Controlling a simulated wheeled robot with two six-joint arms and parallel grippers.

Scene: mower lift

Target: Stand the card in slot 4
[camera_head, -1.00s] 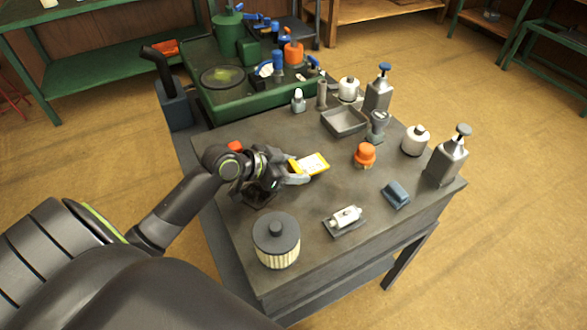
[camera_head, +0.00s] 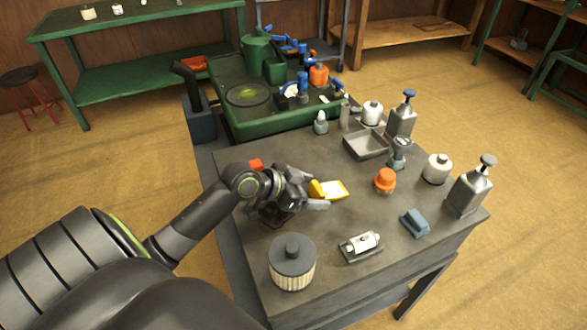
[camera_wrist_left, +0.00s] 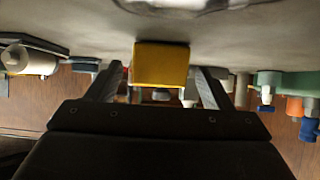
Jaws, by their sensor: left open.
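The card (camera_head: 333,189) is yellow with a white label and shows just right of my left gripper in the head view. My left gripper (camera_head: 317,195) is open, with its fingers close to the card's left end. In the left wrist view, the card's yellow face (camera_wrist_left: 160,66) shows between the two spread fingers of my left gripper (camera_wrist_left: 158,75), with a gap on each side. A dark low object (camera_head: 270,218) lies partly hidden under my gripper; I cannot tell whether it has slots. No numbered slot is readable. My right gripper is not in view.
A ribbed filter (camera_head: 292,265) stands near the front edge. A small white part on a plate (camera_head: 361,246), a blue block (camera_head: 415,222), an orange-capped item (camera_head: 385,180), a grey tray (camera_head: 366,145) and bottles (camera_head: 470,188) stand to the right. The green mower (camera_head: 250,100) is behind.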

